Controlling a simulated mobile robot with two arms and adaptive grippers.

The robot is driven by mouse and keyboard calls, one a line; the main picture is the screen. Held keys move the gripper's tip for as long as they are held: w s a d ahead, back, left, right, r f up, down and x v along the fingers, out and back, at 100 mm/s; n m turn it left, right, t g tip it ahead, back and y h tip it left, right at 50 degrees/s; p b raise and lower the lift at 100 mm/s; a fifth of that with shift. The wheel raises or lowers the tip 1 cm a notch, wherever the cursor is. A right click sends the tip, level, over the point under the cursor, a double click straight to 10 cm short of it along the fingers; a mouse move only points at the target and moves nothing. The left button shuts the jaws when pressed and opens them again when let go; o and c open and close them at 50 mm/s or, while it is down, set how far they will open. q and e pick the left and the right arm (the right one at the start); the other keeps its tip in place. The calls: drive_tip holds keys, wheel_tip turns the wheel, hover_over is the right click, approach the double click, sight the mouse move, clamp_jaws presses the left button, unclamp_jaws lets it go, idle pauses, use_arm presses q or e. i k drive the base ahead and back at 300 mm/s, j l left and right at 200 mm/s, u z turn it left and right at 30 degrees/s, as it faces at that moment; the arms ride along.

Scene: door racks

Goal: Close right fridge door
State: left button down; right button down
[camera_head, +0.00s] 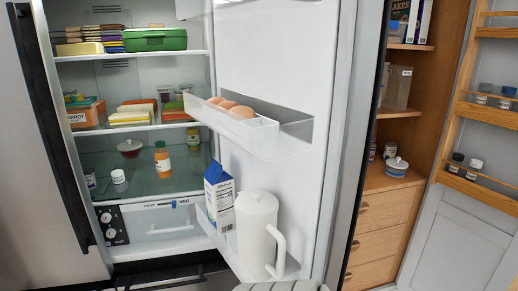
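The right fridge door (275,65) stands open in the head view, its white inner side facing me. A clear bin with several brown eggs (236,107) is on its upper visible shelf. A milk carton (219,198) and a white pitcher (257,230) stand on its lower shelf. The door's outer edge (352,140) is at its right. The fridge interior (185,68) is open to view at the left of the door. Neither of my grippers can be made out. A grey ribbed shape shows at the bottom edge, in front of the door's lower part.
The left fridge front with a dark vertical handle (50,120) is at the far left. Shelves inside hold a green box (155,39), an orange-labelled bottle (162,160) and other food. A wooden cabinet (385,228) with an open racked door (455,235) stands at the right.

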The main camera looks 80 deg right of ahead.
sight(315, 69)
drive_tip(key=k+l+z, duration=0.1)
drive_tip(key=l+z, duration=0.25)
drive_tip(key=z, duration=0.15)
drive_tip(key=l+z, duration=0.65)
drive_tip(key=l, duration=1.25)
drive_tip(key=k, duration=0.3)
